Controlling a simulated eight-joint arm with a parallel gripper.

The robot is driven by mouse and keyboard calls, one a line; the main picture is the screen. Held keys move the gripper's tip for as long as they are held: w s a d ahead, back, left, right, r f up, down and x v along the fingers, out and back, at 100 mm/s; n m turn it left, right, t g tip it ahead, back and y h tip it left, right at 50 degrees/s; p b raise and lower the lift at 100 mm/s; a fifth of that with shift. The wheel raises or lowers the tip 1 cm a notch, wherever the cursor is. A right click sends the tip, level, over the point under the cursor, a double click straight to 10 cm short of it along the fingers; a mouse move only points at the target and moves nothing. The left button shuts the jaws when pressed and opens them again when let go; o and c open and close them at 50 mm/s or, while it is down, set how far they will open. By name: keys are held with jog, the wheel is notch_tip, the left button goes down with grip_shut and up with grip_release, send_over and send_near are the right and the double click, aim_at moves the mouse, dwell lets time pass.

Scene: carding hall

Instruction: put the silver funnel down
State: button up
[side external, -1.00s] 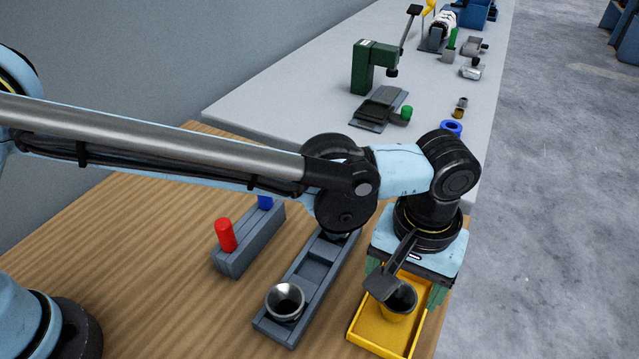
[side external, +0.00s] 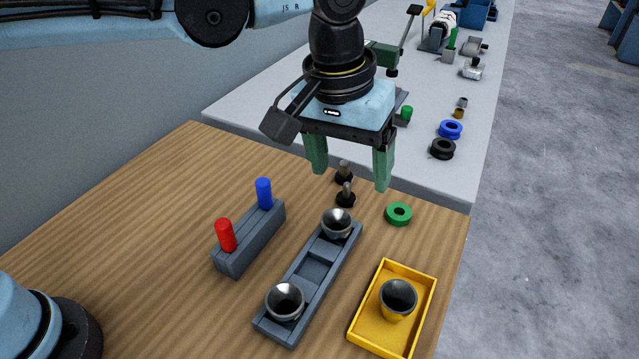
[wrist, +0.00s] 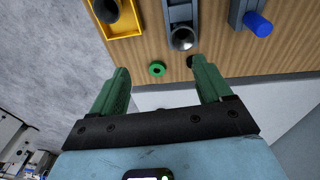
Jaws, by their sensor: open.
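A silver funnel (side external: 398,299) stands wide end up in the yellow tray (side external: 355,338); its lower part looks yellow, perhaps from reflection. It also shows at the top left of the wrist view (wrist: 107,10). Two more silver funnels sit in the grey slotted rack (side external: 296,279): one at the near end (side external: 285,300), one at the far end (side external: 337,222). The far one also shows in the wrist view (wrist: 182,39). My gripper (side external: 351,180) is open and empty, raised beyond the rack's far end and apart from every funnel. Its green fingers also show in the wrist view (wrist: 160,66).
A grey block (side external: 250,240) with a red peg (side external: 226,235) and a blue peg (side external: 264,193) stands left of the rack. Small black pieces (side external: 346,196) and a green ring (side external: 398,213) lie near my gripper. A grey bench (side external: 290,100) with several tools stands behind.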

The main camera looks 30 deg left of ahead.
jog(key=a+t, duration=0.3)
jog(key=a, duration=1.2)
jog(key=s+a+f+t, duration=0.1)
jog(key=s+a+f, duration=0.1)
jog(key=a, duration=0.5)
jog(key=s+a+f+t+y, duration=0.1)
jog(key=s+a+f, duration=0.2)
jog(key=a, duration=0.4)
jog(key=shift+s+t, duration=0.4)
jog(key=shift+s, duration=0.5)
